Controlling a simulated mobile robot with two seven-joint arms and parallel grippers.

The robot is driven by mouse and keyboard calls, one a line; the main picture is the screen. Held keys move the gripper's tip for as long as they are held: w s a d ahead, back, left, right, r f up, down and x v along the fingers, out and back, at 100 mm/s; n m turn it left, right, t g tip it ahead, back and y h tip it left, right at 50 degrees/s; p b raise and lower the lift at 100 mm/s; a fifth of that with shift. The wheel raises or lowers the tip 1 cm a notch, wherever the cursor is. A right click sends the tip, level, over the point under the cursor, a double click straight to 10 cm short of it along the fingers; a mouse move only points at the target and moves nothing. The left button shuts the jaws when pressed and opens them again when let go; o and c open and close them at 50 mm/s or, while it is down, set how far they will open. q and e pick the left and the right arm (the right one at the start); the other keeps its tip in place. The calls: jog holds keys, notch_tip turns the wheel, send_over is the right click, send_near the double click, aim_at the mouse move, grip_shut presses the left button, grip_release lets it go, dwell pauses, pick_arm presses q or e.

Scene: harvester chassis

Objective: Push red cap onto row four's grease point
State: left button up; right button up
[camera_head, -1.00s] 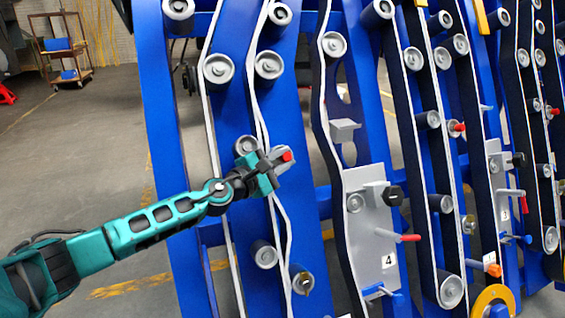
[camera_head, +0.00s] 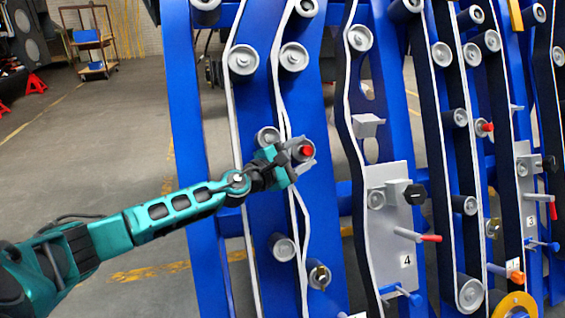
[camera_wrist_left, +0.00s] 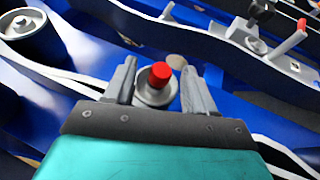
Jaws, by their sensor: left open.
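The red cap (camera_head: 306,150) sits at a round grey metal fitting (camera_wrist_left: 156,92) on the blue frame. In the left wrist view the cap (camera_wrist_left: 160,74) stands upright on that fitting, between the two fingers. My left gripper (camera_head: 298,155) is open, with one finger on each side of the cap and fitting. Gaps show between fingers and cap in the wrist view; how firmly the cap is seated cannot be told. A grey plate marked 4 (camera_head: 406,260) is on the frame to the right. My right gripper is not in view.
Rollers (camera_head: 242,60) and a white-edged belt (camera_head: 284,100) surround the gripper. The plate marked 4 carries a black knob (camera_head: 415,195) and a red-tipped lever (camera_head: 430,238). Open floor (camera_head: 90,180) lies to the left, with a small cart (camera_head: 98,68) at the back.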

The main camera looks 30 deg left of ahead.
pick_arm(q)
jog(key=b+v, duration=0.2)
jog(key=v, duration=1)
jog(key=shift+s, duration=0.1)
dwell(0.6)
